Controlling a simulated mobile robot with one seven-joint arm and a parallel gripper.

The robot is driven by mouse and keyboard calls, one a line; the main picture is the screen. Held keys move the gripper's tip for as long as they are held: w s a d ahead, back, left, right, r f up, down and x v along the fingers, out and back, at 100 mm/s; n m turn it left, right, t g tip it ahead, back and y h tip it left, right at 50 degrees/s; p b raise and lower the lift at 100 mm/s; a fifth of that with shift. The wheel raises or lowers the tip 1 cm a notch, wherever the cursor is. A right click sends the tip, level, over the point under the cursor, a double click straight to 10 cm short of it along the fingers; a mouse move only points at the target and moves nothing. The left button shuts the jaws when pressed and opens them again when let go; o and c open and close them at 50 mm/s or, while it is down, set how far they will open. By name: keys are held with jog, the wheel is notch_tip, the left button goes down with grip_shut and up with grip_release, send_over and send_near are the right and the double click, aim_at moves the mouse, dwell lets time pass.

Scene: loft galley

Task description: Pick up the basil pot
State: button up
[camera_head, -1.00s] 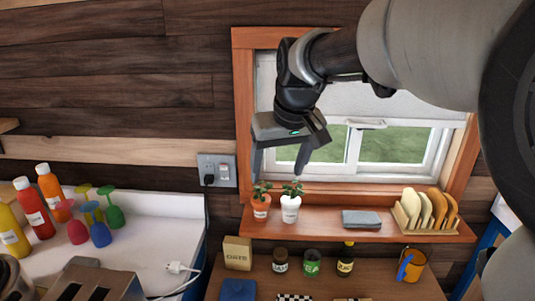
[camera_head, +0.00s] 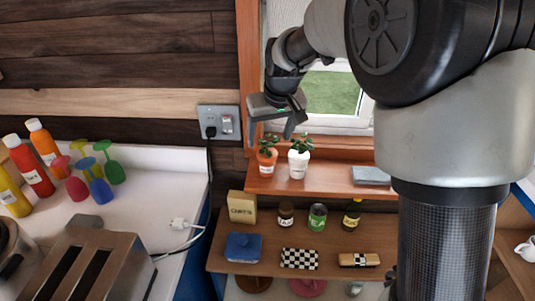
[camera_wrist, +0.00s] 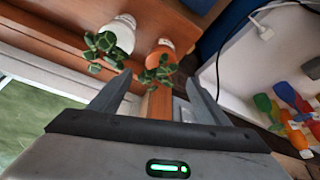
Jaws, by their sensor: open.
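Two small potted plants stand upright side by side on the orange-brown window shelf (camera_head: 332,180): a terracotta-coloured pot (camera_head: 266,167) on the left and a white pot (camera_head: 298,167) on the right. Both have labels too small to read, so I cannot tell which is the basil. My gripper (camera_head: 271,136) is open and empty just above and behind the terracotta pot's leaves. In the wrist view, the terracotta pot (camera_wrist: 163,47) shows beyond the gap between the fingers (camera_wrist: 157,84), and the white pot (camera_wrist: 121,35) lies to its left.
A wall socket (camera_head: 219,124) is left of my gripper. Bottles and coloured glasses stand on the left counter.

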aim_at(267, 147)
jog(key=x, duration=0.5)
jog(key=shift+f, duration=0.4)
jog(key=c, duration=1.3)
